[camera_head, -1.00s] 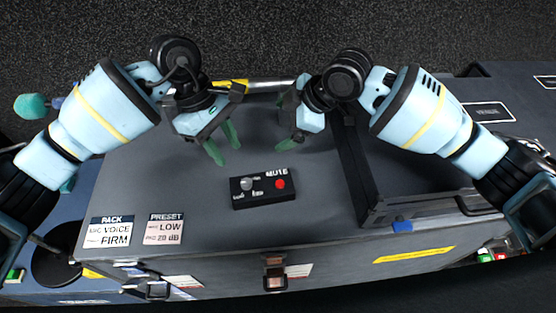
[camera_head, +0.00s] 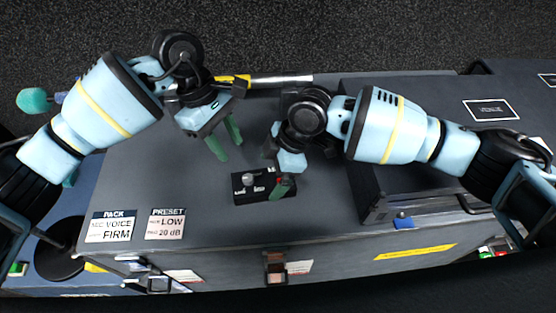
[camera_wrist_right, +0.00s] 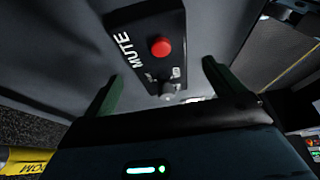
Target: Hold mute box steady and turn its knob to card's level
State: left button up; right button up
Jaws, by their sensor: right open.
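The black mute box (camera_head: 262,188) lies on the grey case top, with a silver-grey knob (camera_head: 248,179) at its left. In the right wrist view the mute box (camera_wrist_right: 140,38) shows its MUTE label, red button (camera_wrist_right: 161,46) and knob (camera_wrist_right: 168,90). My left gripper (camera_head: 227,146) is open and empty, up and left of the box. The preset card (camera_head: 165,224) reads LOW, 20 dB.
A pack card (camera_head: 111,227) reading VOICE, FIRM lies left of the preset card. A dark raised frame (camera_head: 375,205) stands right of the box. The case's front edge with latches (camera_head: 274,272) runs below. The case top between cards and box is clear.

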aim_at(247, 176)
jog(key=shift+x, duration=1.75)
jog(key=shift+d, duration=0.1)
jog(key=shift+c, duration=0.3)
pick_arm(q)
jog(key=shift+o, duration=0.2)
pick_arm(e)
jog(key=c, duration=1.2)
pick_arm(q)
jog(key=shift+o, duration=0.8)
jog(key=shift+w+a+r, duration=0.1)
jog(key=shift+r, duration=0.05)
jog(key=shift+m, duration=0.4)
jog(key=x, duration=0.9)
jog(key=shift+f, duration=0.35)
grip_shut()
